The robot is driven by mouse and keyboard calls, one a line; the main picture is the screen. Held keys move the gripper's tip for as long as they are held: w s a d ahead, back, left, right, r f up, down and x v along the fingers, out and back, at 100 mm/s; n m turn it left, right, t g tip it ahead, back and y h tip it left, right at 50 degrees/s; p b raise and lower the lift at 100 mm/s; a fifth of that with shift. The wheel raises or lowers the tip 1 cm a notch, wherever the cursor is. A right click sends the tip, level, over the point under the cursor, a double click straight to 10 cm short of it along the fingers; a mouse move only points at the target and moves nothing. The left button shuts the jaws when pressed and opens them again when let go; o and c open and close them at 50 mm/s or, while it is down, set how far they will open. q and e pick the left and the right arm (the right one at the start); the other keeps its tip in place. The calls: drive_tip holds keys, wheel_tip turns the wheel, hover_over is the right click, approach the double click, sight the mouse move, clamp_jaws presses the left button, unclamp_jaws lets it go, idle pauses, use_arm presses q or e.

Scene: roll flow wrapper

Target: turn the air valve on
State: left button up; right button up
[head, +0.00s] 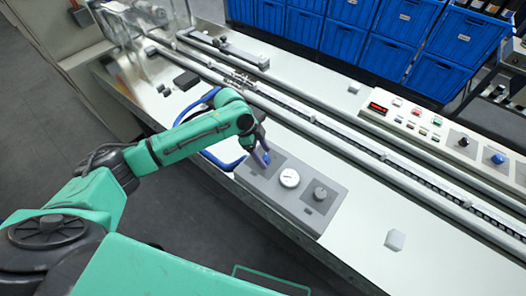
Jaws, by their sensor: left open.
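A grey panel (300,208) lies near the front edge of the machine's top. It carries a white round gauge (289,178) and a dark knob (320,193). My left gripper (262,157) points down over the panel's left part, left of the gauge, and is open. A small blue part (266,158) shows at its fingertips; it may be the air valve's handle, but the fingers partly hide it. I cannot tell whether they touch it or which way it is turned. A blue hose (222,163) loops beside the panel's left end. My right gripper is out of view.
A long rail conveyor (345,144) runs diagonally behind the panel. A control box (420,125) with a red display, buttons and a blue knob (498,158) stands at the right. A small white block (395,240) sits on the clear front right surface. Blue crates (340,42) stand behind.

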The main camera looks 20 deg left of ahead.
use_arm(q)
clamp_jaws()
drive_tip(key=shift+w+m, duration=0.1)
drive_tip(key=shift+m, duration=0.3)
drive_tip(key=shift+w+m+g, duration=0.1)
drive_tip(key=shift+m+g, duration=0.4)
drive_tip(key=shift+m, duration=0.4)
drive_tip(key=m+g+b, duration=0.1)
drive_tip(key=m, duration=0.1)
drive_tip(key=shift+w+f+m+b, duration=0.1)
drive_tip(key=shift+m+b, duration=0.2)
drive_tip(key=m+g+b, duration=0.1)
drive_tip(key=m+b, duration=0.1)
drive_tip(key=m, duration=0.2)
drive_tip(key=shift+w+d+y, duration=0.1)
drive_tip(key=shift+y, duration=0.3)
drive_tip(key=shift+m+g+y+b, duration=0.4)
drive_tip(key=shift+m+g+b, duration=0.3)
drive_tip(key=shift+m, duration=0.6)
drive_tip(key=shift+w, duration=0.1)
